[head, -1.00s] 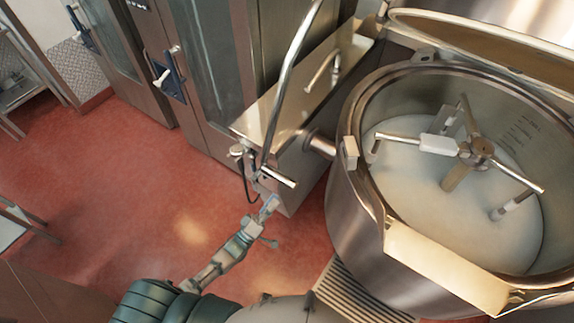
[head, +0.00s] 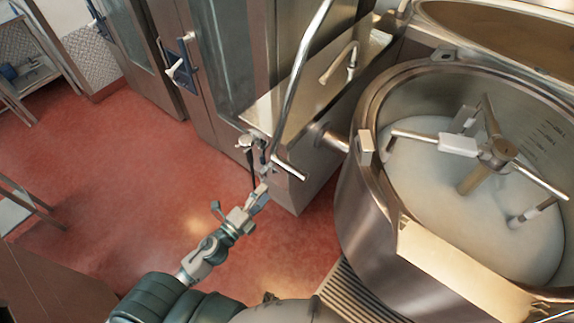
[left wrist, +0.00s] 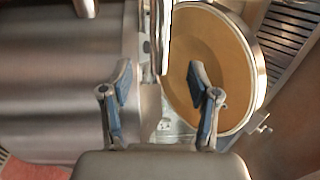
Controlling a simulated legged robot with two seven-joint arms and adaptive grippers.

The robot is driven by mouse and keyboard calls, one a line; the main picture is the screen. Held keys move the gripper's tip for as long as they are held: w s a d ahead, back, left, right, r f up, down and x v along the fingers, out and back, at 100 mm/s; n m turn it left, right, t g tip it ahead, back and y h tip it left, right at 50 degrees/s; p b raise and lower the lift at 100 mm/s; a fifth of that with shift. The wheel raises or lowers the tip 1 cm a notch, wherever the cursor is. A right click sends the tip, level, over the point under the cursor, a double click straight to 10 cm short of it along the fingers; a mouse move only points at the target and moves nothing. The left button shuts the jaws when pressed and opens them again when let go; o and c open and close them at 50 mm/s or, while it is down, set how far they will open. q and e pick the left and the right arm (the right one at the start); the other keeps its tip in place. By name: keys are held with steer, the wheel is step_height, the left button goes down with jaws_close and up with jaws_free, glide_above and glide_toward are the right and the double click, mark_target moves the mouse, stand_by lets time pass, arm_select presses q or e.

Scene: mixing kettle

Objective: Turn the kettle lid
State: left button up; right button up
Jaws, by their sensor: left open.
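The kettle (head: 365,215) is a large steel drum on the right of the head view, with pale contents and a stirrer inside. Its lid (head: 490,35) stands open behind it, its tan inner face showing. In the left wrist view a round tan disc with a pale rim, which looks like the lid (left wrist: 215,75), lies beyond the fingers. My left gripper (head: 259,196) is open and empty, left of the kettle, just below the end of a curved steel tube (head: 297,90) in the picture. My right gripper is not in view.
A steel counter with a small tap (head: 340,62) stands behind the tube. Tall steel cabinets (head: 215,60) line the back. The red floor (head: 110,180) on the left is mostly clear. A floor grate (head: 350,295) lies below the kettle.

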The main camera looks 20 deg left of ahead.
mark_target(288, 168)
arm_select(q)
steer(key=p+x, duration=0.2)
steer(key=x, duration=1)
steer(key=shift+w+p, duration=0.15)
steer(key=shift+p, duration=0.25)
steer(key=shift+f, duration=0.1)
jaws_close()
